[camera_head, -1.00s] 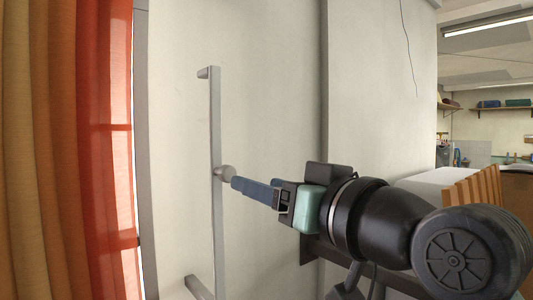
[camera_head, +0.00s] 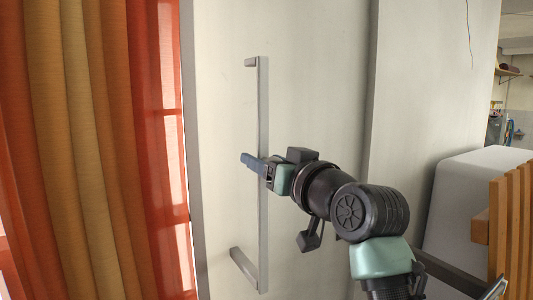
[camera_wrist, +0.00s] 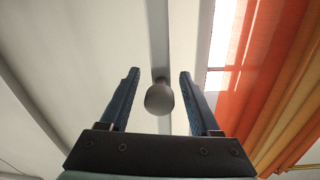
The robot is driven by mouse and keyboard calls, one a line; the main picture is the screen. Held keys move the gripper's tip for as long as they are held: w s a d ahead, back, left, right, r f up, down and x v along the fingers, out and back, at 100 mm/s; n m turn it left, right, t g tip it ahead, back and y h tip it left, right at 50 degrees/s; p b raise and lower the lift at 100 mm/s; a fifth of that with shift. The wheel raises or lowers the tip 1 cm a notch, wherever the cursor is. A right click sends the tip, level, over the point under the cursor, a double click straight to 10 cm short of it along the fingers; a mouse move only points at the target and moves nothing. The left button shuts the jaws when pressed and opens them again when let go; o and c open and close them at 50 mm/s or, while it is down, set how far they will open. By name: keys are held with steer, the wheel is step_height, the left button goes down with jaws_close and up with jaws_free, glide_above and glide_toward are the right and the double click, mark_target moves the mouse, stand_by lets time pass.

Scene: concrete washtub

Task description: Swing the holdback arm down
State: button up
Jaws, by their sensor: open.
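The holdback arm (camera_head: 263,110) is a grey upright bar on the pale wall, with a short bent piece at its top and a longer one at its foot. In the wrist view the bar (camera_wrist: 158,40) runs upward behind a round grey knob (camera_wrist: 160,98). My gripper (camera_head: 246,159) lies across the middle of the bar in the head view and hides the knob there. In the wrist view its two blue fingers (camera_wrist: 159,76) stand apart, one on each side of the knob, with visible gaps. Contact with the knob does not show.
Orange and yellow curtains (camera_head: 90,150) hang at the left beside a bright window strip. A wall edge (camera_head: 371,90) stands right of the bar. A white rounded block (camera_head: 465,200) and a slatted wooden piece (camera_head: 510,230) are at the right. The wall around the bar is bare.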

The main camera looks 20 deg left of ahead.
jaws_close()
stand_by(0.3)
stand_by(1.2)
